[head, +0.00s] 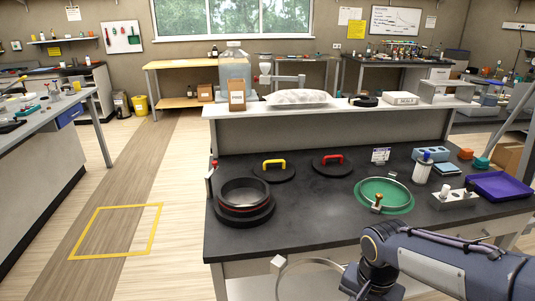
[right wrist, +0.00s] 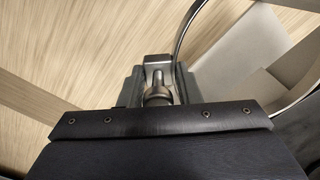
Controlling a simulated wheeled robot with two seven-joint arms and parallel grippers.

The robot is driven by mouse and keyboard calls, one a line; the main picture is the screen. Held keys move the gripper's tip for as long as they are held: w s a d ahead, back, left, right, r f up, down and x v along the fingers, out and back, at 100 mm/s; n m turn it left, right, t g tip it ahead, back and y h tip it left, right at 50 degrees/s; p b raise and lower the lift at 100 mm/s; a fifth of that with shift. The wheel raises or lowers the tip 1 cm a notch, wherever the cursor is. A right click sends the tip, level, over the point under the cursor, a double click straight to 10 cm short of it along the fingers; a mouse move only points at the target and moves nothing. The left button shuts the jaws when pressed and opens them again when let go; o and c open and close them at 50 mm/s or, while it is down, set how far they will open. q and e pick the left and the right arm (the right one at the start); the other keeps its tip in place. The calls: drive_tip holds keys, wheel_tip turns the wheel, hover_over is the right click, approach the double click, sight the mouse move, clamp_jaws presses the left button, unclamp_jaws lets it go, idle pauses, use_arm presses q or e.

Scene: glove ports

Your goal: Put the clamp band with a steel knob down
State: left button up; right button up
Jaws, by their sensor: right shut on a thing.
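The clamp band (head: 278,265) is a thin pale steel ring, low in the head view in front of the bench's near edge. Part of it is cut off by the picture's bottom. My right gripper (right wrist: 158,78) is shut on its steel knob, which shows between the jaws in the right wrist view. There the band (right wrist: 181,38) curves away to the right of the jaws. In the head view the right arm comes in from the lower right, and its fingertips are hard to make out. My left gripper is not in view.
The dark bench top (head: 310,210) carries a black port ring (head: 243,213), yellow-handled (head: 273,172) and red-handled (head: 333,166) lids, a green port (head: 398,195), a white bottle (head: 422,170) and a purple tray (head: 499,186). Its front middle is clear. A yellow floor square (head: 110,255) lies left, empty.

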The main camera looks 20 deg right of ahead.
drive_tip(key=w+a+f+n, duration=0.9)
drive_tip(key=w+f, duration=0.4)
drive_tip(key=w, duration=0.2)
drive_tip(key=shift+a+n, duration=0.15)
drive_tip(key=shift+n, duration=0.65)
